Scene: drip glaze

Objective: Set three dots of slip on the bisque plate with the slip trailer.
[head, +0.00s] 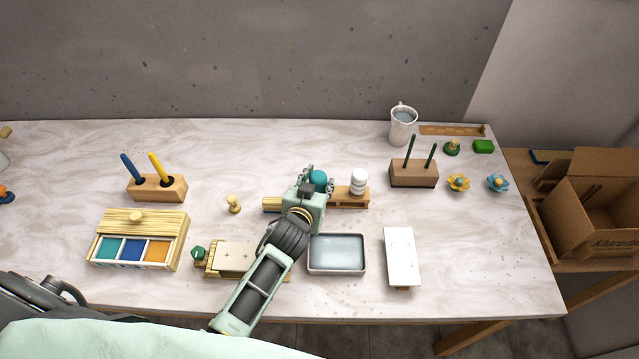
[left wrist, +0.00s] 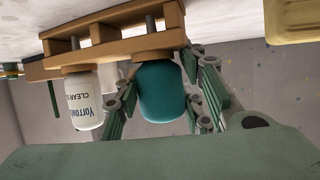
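A teal, rounded bulb (head: 319,178), which looks like the slip trailer, stands at a wooden rack (head: 348,203). My left gripper (head: 318,183) is at it, with fingers on both sides. In the left wrist view the bulb (left wrist: 160,92) sits between the fingers against the rack (left wrist: 110,50); whether both fingers press on it is unclear. A cream square plate (head: 235,256), probably the bisque plate, lies on a wooden stand with a green knob, partly beside my left forearm. No slip dots can be made out on it. My right gripper is out of view.
A white bottle (head: 358,182) stands in the rack right of the bulb. A water tray (head: 336,254) and a white panel (head: 402,256) lie at the front. A colour box (head: 137,241), small knob (head: 233,204) and brush block (head: 156,188) are left. A mug (head: 403,126) stands behind.

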